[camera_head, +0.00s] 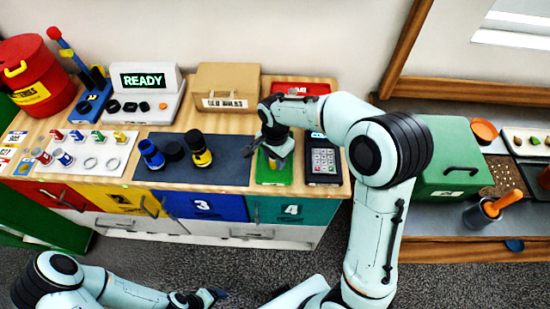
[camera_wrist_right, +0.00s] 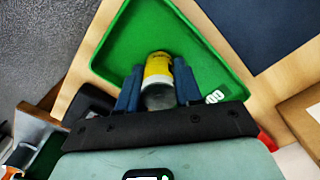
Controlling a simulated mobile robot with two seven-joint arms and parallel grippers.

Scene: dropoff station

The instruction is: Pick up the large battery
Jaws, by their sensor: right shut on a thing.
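The large battery (camera_wrist_right: 158,68), a cylinder with a yellow band and a grey end, is between the blue fingers of my right gripper (camera_wrist_right: 158,90) in the right wrist view. The fingers are shut on its sides. It is over the green tray (camera_wrist_right: 125,50); whether it touches the tray floor I cannot tell. In the head view my right gripper (camera_head: 272,152) hides most of the battery above the green tray (camera_head: 265,178). My left gripper (camera_head: 207,298) is low at the bottom of the head view, away from the counter; its fingers are unclear.
A card terminal (camera_head: 323,160) stands right of the tray. A dark mat (camera_head: 225,172) with blue and yellow-black items lies left. Behind are a cardboard box (camera_head: 227,85) and a red tray (camera_head: 300,88). Farther left, a white board (camera_head: 90,160) holds several small batteries.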

